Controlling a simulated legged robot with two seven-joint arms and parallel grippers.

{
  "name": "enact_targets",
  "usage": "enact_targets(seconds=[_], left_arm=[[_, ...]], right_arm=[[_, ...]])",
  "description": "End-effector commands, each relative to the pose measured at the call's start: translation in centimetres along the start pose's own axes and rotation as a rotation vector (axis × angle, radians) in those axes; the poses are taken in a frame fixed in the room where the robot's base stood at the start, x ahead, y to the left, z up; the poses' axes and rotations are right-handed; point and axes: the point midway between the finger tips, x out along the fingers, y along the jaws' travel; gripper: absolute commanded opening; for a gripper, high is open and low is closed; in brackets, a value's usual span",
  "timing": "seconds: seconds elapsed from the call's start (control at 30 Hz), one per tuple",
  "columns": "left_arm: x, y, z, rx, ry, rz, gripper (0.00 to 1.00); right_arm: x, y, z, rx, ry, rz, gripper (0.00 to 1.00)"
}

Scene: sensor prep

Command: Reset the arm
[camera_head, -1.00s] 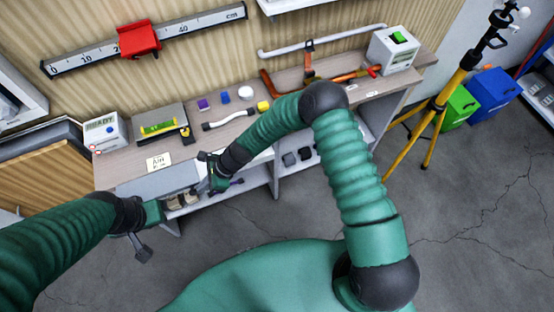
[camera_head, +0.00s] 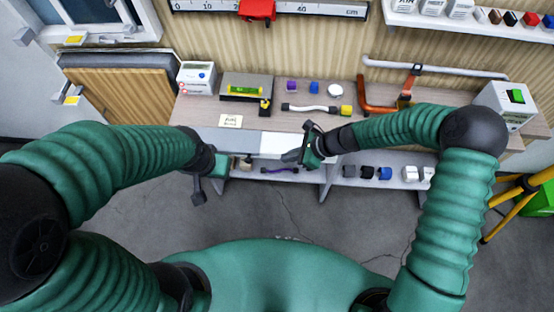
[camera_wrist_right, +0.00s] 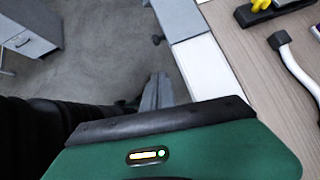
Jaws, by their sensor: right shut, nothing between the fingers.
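My right gripper (camera_head: 300,156) is in front of the workbench's (camera_head: 200,108) front edge, near its middle. It is shut and empty. In the right wrist view its dark finger (camera_wrist_right: 158,92) points over the grey floor, beside the bench edge. My left gripper (camera_head: 198,192) hangs to the left, in front of the bench; its fingers are too small and dark to tell open from shut.
A lower shelf holds small blocks (camera_head: 366,172).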

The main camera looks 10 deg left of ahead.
Motion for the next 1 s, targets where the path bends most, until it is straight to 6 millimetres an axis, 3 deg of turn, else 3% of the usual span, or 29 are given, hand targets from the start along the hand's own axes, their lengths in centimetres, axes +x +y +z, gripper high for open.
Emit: enact_targets(seconds=[0.1,0.37,0.47,0.63,0.7,0.8,0.9,1.0], left_arm=[[0.2,0.0,0.1,-0.001,0.000,0.000,0.24],[0.3,-0.1,0.1,-0.002,0.000,0.000,0.24],[0.7,-0.1,0.1,-0.002,0.000,0.000,0.24],[1.6,0.0,0.4,-0.001,0.000,0.000,0.24],[1.9,0.0,0.5,-0.001,0.000,0.000,0.24],[2.2,0.0,0.5,-0.001,0.000,0.000,0.24],[2.4,0.0,0.6,-0.001,0.000,0.000,0.24],[2.3,0.0,0.6,-0.001,0.000,0.000,0.24]], right_arm=[[-1.4,0.0,0.2,-0.001,0.003,0.000,0.00],[-2.5,0.4,-0.2,-0.054,0.028,0.004,0.00],[-4.9,2.0,-2.1,-0.294,0.144,0.027,0.00],[-13.8,6.0,-7.3,-0.981,0.459,0.161,0.00],[-17.4,7.6,-8.6,-1.232,0.563,0.237,0.00],[-21.1,9.6,-9.8,-1.497,0.657,0.335,0.00],[-22.9,10.8,-10.4,-1.643,0.699,0.398,0.00],[-23.4,11.2,-10.5,-1.688,0.710,0.419,0.00]])
